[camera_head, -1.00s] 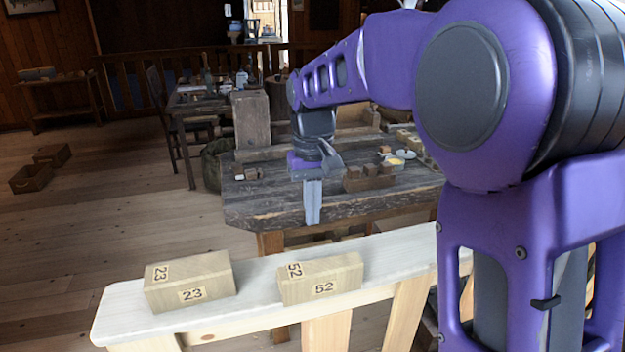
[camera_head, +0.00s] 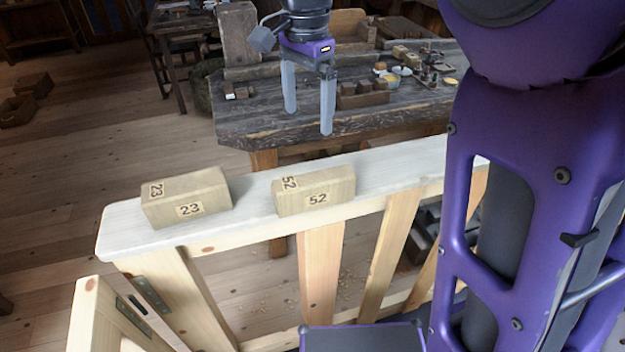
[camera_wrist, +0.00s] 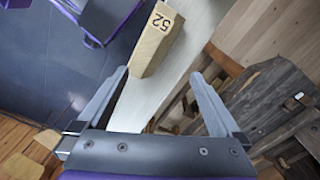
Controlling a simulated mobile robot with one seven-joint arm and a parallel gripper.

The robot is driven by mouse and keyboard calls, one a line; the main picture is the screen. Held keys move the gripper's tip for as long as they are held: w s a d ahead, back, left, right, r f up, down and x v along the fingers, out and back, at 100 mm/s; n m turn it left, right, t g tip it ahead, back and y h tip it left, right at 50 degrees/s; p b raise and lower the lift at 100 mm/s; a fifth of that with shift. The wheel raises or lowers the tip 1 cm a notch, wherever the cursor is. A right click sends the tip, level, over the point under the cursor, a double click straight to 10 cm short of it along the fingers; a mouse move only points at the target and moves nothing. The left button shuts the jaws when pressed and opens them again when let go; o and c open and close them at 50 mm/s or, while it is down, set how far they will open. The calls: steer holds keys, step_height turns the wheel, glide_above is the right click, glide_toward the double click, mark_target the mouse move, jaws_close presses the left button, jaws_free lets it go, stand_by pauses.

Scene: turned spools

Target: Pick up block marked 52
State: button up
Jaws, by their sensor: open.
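The block marked 52 (camera_head: 314,192) is a pale wooden block lying on a whitish plank. Its number shows on the front face and on the top. In the wrist view the block marked 52 (camera_wrist: 155,40) lies ahead of the fingertips, with its 52 end away from me. My gripper (camera_head: 307,122) is open and empty, with its fingers pointing down, above and behind the block in the head view. The open fingers also show in the wrist view (camera_wrist: 158,72). A similar block marked 23 (camera_head: 187,198) lies on the same plank to the left.
The whitish plank (camera_head: 250,200) tops a wooden frame with slanted legs. Behind it stands a dark workbench (camera_head: 250,115) with small wooden pieces and dishes. The plank is bare between the two blocks and right of block 52.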

mark_target(311, 173)
steer(key=f+m+b, duration=0.1)
steer(key=f, duration=0.3)
steer(key=f+m, duration=0.2)
steer(key=f, duration=0.2)
steer(key=s+f+m+b, duration=0.1)
steer(key=f, duration=0.3)
steer(key=shift+d+m+b, duration=0.2)
steer(key=shift+m+b, duration=0.1)
steer(key=shift+m, duration=0.1)
steer(key=f, duration=0.2)
steer(key=f+b, duration=0.1)
steer(key=f, duration=0.2)
steer(key=shift+d+f, duration=0.2)
steer(key=shift+f, duration=0.15)
